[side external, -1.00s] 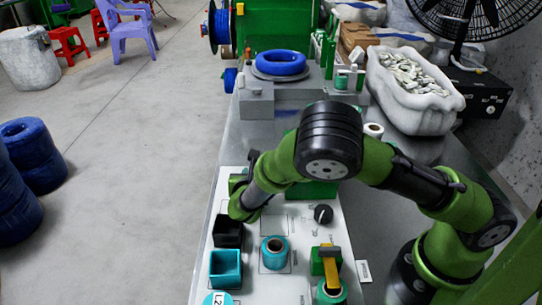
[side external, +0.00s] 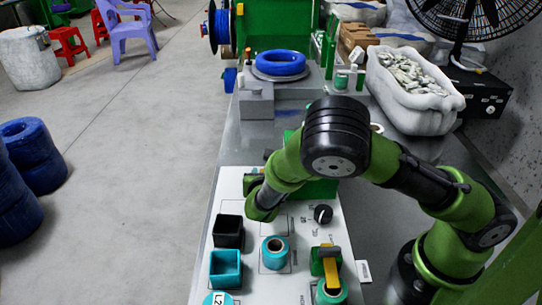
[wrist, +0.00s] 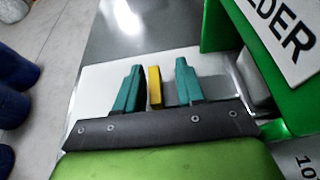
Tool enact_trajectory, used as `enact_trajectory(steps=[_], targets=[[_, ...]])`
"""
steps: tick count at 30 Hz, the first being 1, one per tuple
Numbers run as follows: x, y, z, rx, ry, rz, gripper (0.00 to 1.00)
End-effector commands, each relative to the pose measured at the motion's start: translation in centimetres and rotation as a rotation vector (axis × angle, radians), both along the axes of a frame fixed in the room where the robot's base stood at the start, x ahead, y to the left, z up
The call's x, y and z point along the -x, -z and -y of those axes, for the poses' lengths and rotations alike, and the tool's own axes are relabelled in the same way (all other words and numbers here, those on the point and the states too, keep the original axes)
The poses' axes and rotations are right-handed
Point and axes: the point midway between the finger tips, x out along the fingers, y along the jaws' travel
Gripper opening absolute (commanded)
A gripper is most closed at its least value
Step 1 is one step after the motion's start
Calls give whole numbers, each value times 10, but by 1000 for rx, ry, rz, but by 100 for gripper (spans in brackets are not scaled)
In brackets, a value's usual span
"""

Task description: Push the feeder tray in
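My gripper (wrist: 158,66) shows in the wrist view with two teal fingers apart. A narrow yellow upright piece (wrist: 154,88) stands between them, nearer the left finger, with a gap on each side. I cannot tell whether it is the feeder tray's handle. A green housing (wrist: 268,65) with a white label ending in "LDER" stands to the right of the fingers. A pale grey part (wrist: 256,80) sits at its lower left edge; I cannot tell if this is the tray. In the side view my gripper (side external: 254,183) is over the white panel, its fingertips mostly hidden.
A black bin (side external: 228,231), a teal bin (side external: 225,268) and a teal spool (side external: 275,252) stand on the white panel. A black knob (side external: 323,214) and a green block with a yellow lever (side external: 330,270) are to the right.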

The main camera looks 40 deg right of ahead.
Motion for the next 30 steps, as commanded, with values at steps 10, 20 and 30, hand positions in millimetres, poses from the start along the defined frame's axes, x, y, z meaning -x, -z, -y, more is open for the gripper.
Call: enact_trajectory(steps=[10,20,30], targets=[[32,-20,-36,-6,-7,1,38],[84,-49,-86,-6,-2,0,38],[109,-64,-110,0,1,0,38]])
